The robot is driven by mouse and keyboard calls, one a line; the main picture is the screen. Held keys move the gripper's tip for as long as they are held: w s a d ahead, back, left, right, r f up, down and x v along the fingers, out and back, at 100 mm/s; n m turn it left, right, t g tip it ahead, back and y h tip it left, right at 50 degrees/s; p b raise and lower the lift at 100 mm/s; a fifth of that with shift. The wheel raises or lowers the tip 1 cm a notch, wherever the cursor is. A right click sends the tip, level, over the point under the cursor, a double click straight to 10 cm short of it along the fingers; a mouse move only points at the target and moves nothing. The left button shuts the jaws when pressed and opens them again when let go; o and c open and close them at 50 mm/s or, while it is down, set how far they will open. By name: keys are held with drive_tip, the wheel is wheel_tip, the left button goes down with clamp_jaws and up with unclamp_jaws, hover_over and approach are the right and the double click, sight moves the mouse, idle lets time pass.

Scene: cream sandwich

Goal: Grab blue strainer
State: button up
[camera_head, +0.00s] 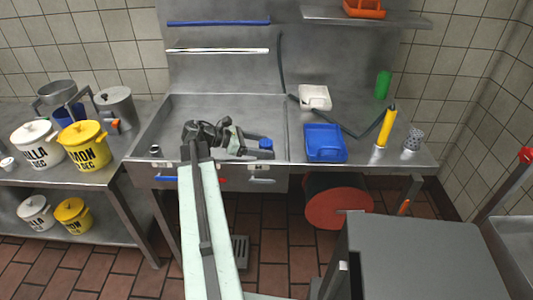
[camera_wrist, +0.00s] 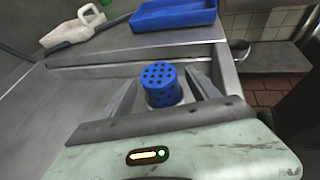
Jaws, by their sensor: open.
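The blue strainer (camera_wrist: 161,83) is a small upright cup with a perforated top in the wrist view. It shows as a small blue spot (camera_head: 266,143) in the head view, at the right side of the sink basin. My gripper (camera_wrist: 163,92) is open, with one finger on each side of the strainer in the picture. I cannot tell whether either finger touches it. In the head view my gripper (camera_head: 259,146) reaches right over the basin, and the strainer's lower part is hidden.
A blue tray (camera_head: 325,154) lies right of the basin (camera_head: 160,112), with a white scoop (camera_head: 315,97) behind it. A yellow-handled tool (camera_head: 387,126), a green item (camera_head: 383,84) and a perforated metal cup (camera_head: 413,140) stand further right. Yellow pots (camera_head: 83,145) stand left.

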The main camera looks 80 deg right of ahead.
drive_tip(key=b+x, duration=0.1)
drive_tip(key=x, duration=0.3)
drive_tip(key=shift+s+f, duration=0.2)
drive_tip(key=shift+s, duration=0.05)
drive_tip(key=c, duration=1.5)
drive_tip(key=shift+o, duration=0.2)
wheel_tip(320, 180, up, 10)
drive_tip(key=p, duration=1)
drive_tip(key=shift+r, duration=0.2)
